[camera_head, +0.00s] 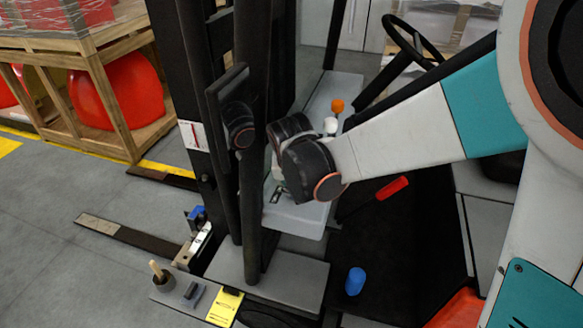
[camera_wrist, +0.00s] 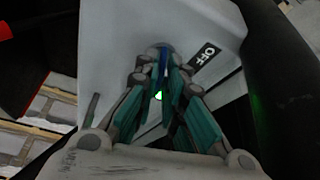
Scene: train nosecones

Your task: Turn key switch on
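In the wrist view, the two teal fingers of my gripper (camera_wrist: 164,72) point at a grey panel (camera_wrist: 110,45) and stand close together with a narrow gap. A small blue part (camera_wrist: 163,58), possibly the key switch, shows between the fingertips; I cannot tell whether they touch it. A green glow (camera_wrist: 158,95) shows between the fingers. In the head view, my wrist hides the fingers and switch, and the grey panel (camera_head: 296,218) shows below it.
Dark mast posts (camera_head: 250,150) stand close left of my wrist. A steering wheel (camera_head: 412,40), an orange knob (camera_head: 338,105), a white knob (camera_head: 330,125) and a red-handled lever (camera_head: 391,188) are nearby. A wooden crate (camera_head: 105,105) stands at the left. Grey floor (camera_head: 45,195) is open there.

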